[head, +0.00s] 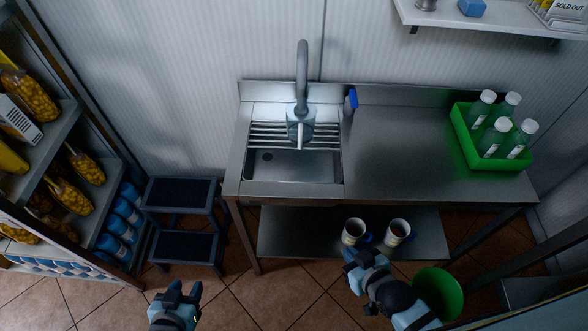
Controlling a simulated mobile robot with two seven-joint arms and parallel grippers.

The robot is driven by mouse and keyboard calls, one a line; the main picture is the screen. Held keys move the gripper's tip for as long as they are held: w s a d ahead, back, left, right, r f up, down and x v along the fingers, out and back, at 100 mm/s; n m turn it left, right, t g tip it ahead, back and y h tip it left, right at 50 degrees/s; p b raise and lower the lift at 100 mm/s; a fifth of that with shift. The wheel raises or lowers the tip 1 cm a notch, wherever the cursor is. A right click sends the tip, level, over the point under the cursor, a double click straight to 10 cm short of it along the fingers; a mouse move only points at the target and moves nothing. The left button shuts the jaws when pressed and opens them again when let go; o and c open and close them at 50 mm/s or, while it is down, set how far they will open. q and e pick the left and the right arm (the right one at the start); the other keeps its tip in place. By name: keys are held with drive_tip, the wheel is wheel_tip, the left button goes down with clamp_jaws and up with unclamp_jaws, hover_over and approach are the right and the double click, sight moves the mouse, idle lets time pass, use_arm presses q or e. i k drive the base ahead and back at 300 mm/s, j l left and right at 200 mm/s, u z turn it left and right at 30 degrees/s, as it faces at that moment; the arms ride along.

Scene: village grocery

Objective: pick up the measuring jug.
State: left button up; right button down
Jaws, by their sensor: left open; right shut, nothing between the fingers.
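A pale bluish vessel, apparently the measuring jug (301,131), stands on the slatted rack over the sink, directly under the tap, which partly covers it. Its markings are too small to make out. My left gripper (183,291) is open and empty at the bottom left, over the floor and well apart from the jug. My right gripper (353,258) is shut and empty, near the front of the lower shelf, below and to the right of the jug.
Two mugs (354,231) (397,231) stand on the lower shelf (290,235) near my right gripper. A green crate (462,137) of bottles stands on the right of the counter (385,155). A green bucket (440,290), step stool (185,245) and left shelving flank the floor.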

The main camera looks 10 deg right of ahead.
sight(300, 134)
drive_tip(key=i+j+z, duration=0.15)
drive_tip(key=j+z, duration=0.25)
drive_tip(key=j, duration=1)
drive_tip(key=j+z, duration=0.4)
drive_tip(key=j, duration=0.95)
drive_tip(key=i+l, duration=0.15)
drive_tip(key=l, duration=0.15)
drive_tip(key=i+l, duration=0.3)
drive_tip(key=l, duration=0.25)
drive_tip(key=u, duration=0.05)
